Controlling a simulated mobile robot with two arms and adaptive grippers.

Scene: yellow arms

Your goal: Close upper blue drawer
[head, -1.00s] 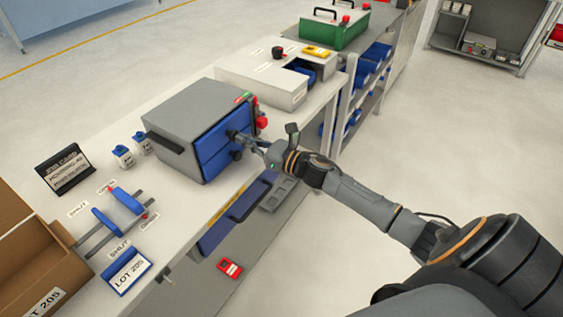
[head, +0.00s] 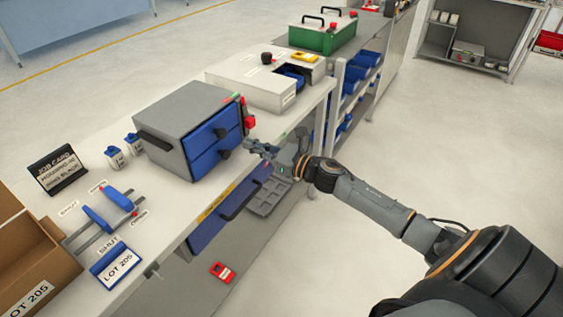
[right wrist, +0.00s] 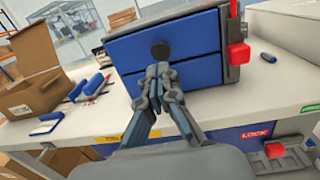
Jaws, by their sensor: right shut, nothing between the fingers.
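A grey cabinet (head: 185,108) with two blue drawers stands on the white bench. The upper blue drawer (head: 203,137) looks flush with the cabinet front, with a dark round knob (head: 221,133). The lower blue drawer (head: 208,160) also looks flush. In the right wrist view the upper drawer (right wrist: 125,48) and its knob (right wrist: 160,50) show above my fingers, which hide part of the lower drawer (right wrist: 205,69). My right gripper (head: 251,146) is shut and empty, in front of the drawers and apart from the knobs. My left gripper is not in view.
A red part (head: 249,121) sits on the cabinet's right edge. A white box (head: 252,88) stands behind the cabinet.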

